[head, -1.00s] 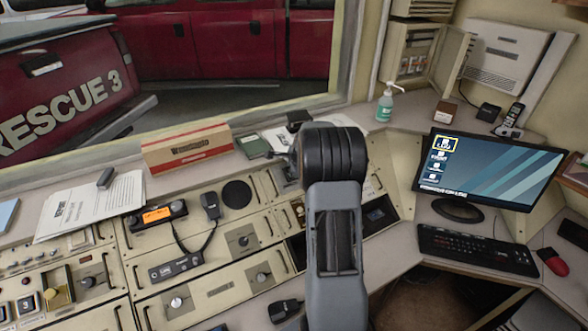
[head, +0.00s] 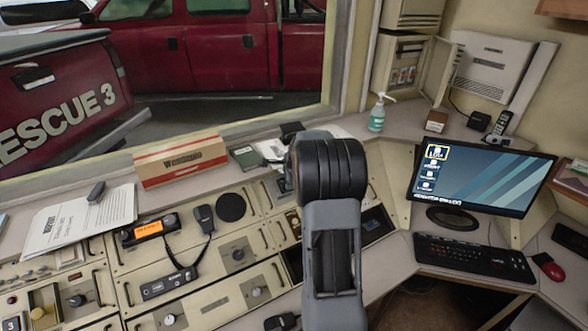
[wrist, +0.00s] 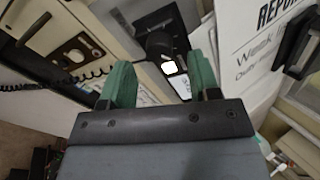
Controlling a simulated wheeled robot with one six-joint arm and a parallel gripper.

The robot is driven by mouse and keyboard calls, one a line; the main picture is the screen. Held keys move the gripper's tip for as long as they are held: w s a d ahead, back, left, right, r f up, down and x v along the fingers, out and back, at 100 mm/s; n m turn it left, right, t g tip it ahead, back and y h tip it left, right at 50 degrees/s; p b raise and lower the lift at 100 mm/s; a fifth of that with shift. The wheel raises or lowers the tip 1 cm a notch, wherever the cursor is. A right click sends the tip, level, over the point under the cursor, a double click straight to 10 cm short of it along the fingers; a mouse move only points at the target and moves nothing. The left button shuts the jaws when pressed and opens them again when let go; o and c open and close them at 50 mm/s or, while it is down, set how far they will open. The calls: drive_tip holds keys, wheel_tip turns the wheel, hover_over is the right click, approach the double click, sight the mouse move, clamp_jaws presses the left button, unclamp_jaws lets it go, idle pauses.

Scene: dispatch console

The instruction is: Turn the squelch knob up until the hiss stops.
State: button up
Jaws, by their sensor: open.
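Several knobs show on the beige console in the head view: one in the middle panel (head: 238,254), one below it (head: 256,292), one near the bottom edge (head: 169,320) and a dark one at the left (head: 77,300). I cannot read which is the squelch knob. In the wrist view my gripper (wrist: 162,78) is open, with green fingers apart and nothing seen held. A round black part (wrist: 159,42) shows beyond the fingers, and a knob on a panel (wrist: 76,51) lies to their left. In the head view my own arm hides the gripper.
A radio with an orange display (head: 150,229) and a corded hand microphone (head: 205,218) sit on the console. A red-and-cream box (head: 181,162), papers (head: 80,218) and a sanitizer bottle (head: 377,117) stand along the back. The monitor (head: 482,178) and keyboard (head: 474,257) are at right.

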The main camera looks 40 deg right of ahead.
drive_tip(key=b+v, duration=0.1)
drive_tip(key=v, duration=1)
idle(0.3)
drive_tip(key=s+a+f+n, duration=0.1)
drive_tip(key=s+a+n, duration=0.8)
drive_tip(key=a+n, duration=0.2)
drive_tip(key=s+a+f+n+g+y, duration=0.1)
drive_tip(key=s+a+n, duration=0.8)
drive_tip(key=a, duration=0.5)
drive_tip(key=n, duration=0.2)
drive_tip(key=shift+s+a+n, duration=0.25)
drive_tip(key=shift+n, duration=0.15)
